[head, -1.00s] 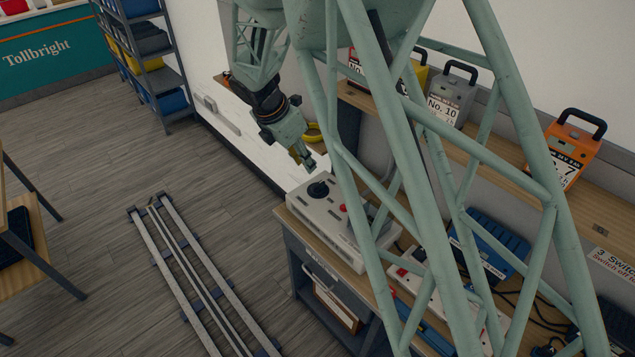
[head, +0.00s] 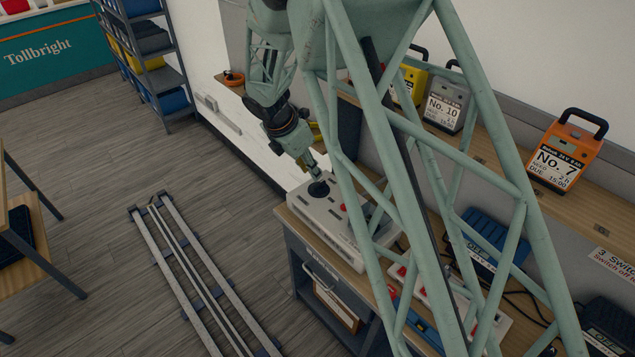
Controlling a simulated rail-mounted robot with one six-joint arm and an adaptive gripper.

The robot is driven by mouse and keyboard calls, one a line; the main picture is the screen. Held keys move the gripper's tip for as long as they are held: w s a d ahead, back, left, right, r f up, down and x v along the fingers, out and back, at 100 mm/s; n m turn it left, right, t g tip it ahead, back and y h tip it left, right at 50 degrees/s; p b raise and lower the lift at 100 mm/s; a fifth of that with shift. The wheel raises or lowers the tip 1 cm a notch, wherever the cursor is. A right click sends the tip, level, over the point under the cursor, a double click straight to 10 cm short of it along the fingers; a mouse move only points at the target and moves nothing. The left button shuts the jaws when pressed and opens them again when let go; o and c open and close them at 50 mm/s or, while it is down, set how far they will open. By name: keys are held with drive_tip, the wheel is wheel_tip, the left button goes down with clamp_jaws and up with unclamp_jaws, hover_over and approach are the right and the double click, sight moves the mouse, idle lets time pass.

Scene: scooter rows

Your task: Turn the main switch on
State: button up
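A pale grey control box (head: 331,235) sits at the near left end of the wooden bench. A round black knob (head: 318,189), which looks like the main switch, is on its top. A small red button (head: 343,208) is beside it. My gripper (head: 314,176) points down at the knob, its fingertips at or just above it. I cannot tell whether they touch it or how far apart they are. Part of the box is hidden behind my arm's frame.
A white power strip with red switches (head: 398,270) and a blue device (head: 478,240) lie farther along the bench. An orange battery unit marked No. 7 (head: 562,155) and a grey one marked No. 10 (head: 446,104) stand on the shelf behind. Floor rails (head: 195,270) run at left.

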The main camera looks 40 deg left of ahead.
sight(318, 183)
drive_tip(key=shift+x, duration=4.2)
drive_tip(key=shift+s, duration=0.1)
drive_tip(key=shift+c, duration=0.7)
clamp_jaws()
